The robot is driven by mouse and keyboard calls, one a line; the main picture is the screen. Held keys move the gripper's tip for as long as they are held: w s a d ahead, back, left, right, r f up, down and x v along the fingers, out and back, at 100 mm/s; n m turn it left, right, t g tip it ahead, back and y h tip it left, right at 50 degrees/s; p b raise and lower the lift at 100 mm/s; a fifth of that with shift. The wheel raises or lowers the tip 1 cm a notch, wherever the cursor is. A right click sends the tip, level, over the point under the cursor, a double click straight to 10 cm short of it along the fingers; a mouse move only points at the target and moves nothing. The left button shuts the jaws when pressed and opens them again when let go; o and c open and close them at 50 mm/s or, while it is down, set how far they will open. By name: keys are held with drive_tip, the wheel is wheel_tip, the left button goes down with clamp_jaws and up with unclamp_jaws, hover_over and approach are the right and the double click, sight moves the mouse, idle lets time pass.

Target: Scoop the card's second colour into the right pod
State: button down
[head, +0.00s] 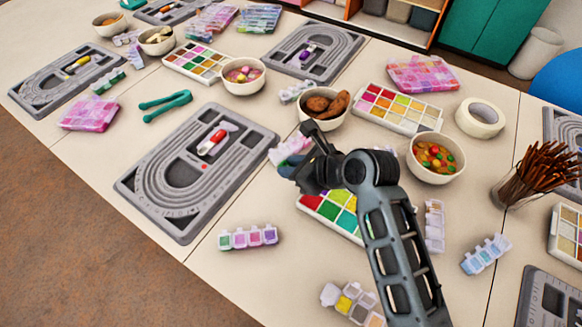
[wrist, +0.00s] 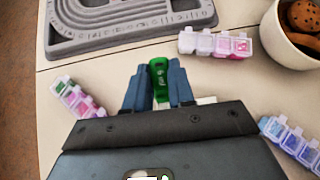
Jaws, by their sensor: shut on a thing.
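My gripper (head: 290,170) is over the back edge of a nearby bead tray (head: 312,203) with red and green cells. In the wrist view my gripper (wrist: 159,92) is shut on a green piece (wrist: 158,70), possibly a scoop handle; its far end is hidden. A pod row with green, pink and purple cells (head: 248,237) lies front left and shows in the wrist view (wrist: 78,98). A pink-and-white pod row (wrist: 215,44) lies beyond, partly hidden in the head view. A blue and lavender pod row (wrist: 290,142) lies right. I cannot identify the card.
A grey bead board (head: 150,180) with a red-and-white piece (head: 212,142) lies left. Bowls of cookies (head: 323,106) and coloured sweets (head: 435,157) stand behind and right. A cup of brown sticks (head: 530,175) stands far right. The table's left front is clear.

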drive_tip(key=shift+s+d+f+t+y+b, duration=0.2)
drive_tip(key=shift+f+b, duration=0.25)
drive_tip(key=shift+b, duration=0.85)
drive_tip(key=shift+s+d+f+t+y+b, duration=0.1)
drive_tip(key=shift+d+f+t+y+b, duration=0.2)
drive_tip(key=shift+b, duration=1)
drive_tip(key=shift+s+d+f, duration=0.15)
drive_tip(key=shift+f, duration=1.05)
drive_tip(key=shift+r, duration=0.1)
